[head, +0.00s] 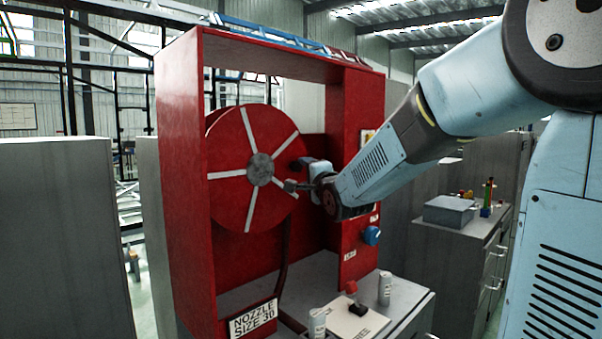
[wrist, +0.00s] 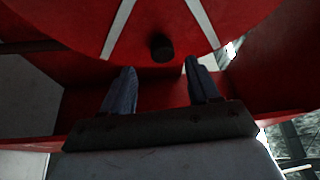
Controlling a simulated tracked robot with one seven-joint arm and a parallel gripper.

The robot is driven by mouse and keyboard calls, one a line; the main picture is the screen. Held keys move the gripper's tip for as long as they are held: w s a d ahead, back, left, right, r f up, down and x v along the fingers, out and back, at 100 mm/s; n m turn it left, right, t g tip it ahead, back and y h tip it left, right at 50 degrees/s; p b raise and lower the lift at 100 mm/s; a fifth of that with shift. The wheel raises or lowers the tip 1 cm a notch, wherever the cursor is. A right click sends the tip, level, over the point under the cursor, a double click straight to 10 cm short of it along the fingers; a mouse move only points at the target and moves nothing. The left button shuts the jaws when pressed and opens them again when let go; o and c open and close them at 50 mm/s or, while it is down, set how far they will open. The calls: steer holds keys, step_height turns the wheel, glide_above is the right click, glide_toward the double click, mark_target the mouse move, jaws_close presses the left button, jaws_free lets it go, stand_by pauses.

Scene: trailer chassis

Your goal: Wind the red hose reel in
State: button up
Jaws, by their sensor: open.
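The red hose reel (head: 229,173) stands upright in a red open-fronted cabinet, with white spokes and a grey hub (head: 260,169). The wrist view shows the reel (wrist: 230,18) from close up. A short dark round knob (wrist: 162,47) sticks out near the reel's rim there. My gripper (head: 299,176) is at the right side of the reel in the head view. In the wrist view my gripper (wrist: 160,66) is open and empty. The knob lies between and just beyond the two fingertips, apparently touching neither. In the head view I cannot clearly separate the knob from my gripper.
The red cabinet's right wall (head: 358,110) rises close to my arm. A blue knob (head: 371,235) sits on its panel.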

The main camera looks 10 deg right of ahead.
steer(key=v, duration=0.8)
steer(key=shift+s, duration=0.35)
steer(key=shift+d+f, duration=0.1)
steer(key=s+d+f+n+g+h, duration=0.1)
steer(key=s+f+n+g, duration=0.3)
steer(key=s, duration=0.4)
steer(key=s+d+f+n+g+h, duration=0.1)
steer(key=s+d+f+n+g, duration=0.2)
steer(key=s, duration=0.6)
steer(key=s+d+f+n+g+h, duration=0.2)
steer(key=s+f+n+g, duration=0.3)
steer(key=s+n+g, duration=0.1)
steer(key=s+n, duration=0.1)
steer(key=s, duration=0.1)
steer(key=shift+s+d+f, duration=0.15)
steer(key=shift+s+f, duration=0.2)
steer(key=shift+s, duration=0.05)
